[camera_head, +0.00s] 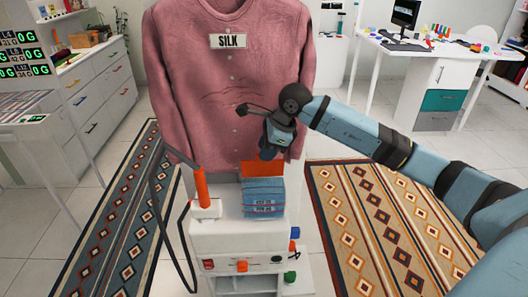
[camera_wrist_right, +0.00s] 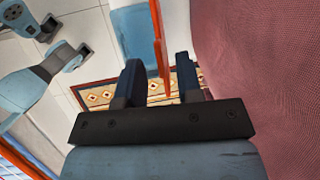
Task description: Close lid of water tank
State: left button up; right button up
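The water tank (camera_head: 263,201) is a blue see-through block with printed lettering on top of the white appliance (camera_head: 238,238). Its orange lid (camera_head: 262,169) stands raised at the tank's back edge. My right gripper (camera_head: 269,152) reaches down from the right, just above and behind the lid. In the right wrist view, its two dark fingers (camera_wrist_right: 160,82) are apart, and the thin orange lid (camera_wrist_right: 158,35) shows edge-on in the gap. Clear space shows beside the lid there, and I see no grip on it. My left gripper is not in view in the head view.
A pink shirt (camera_head: 225,75) with a SILK tag hangs close behind the right gripper. An orange-handled wand (camera_head: 201,188) with a dark hose stands left of the tank. Patterned rugs lie on both sides. Blue-grey parts of my own body show at left in the wrist view.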

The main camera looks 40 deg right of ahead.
jog(key=shift+x, duration=0.85)
jog(key=shift+c, duration=0.5)
grip_shut()
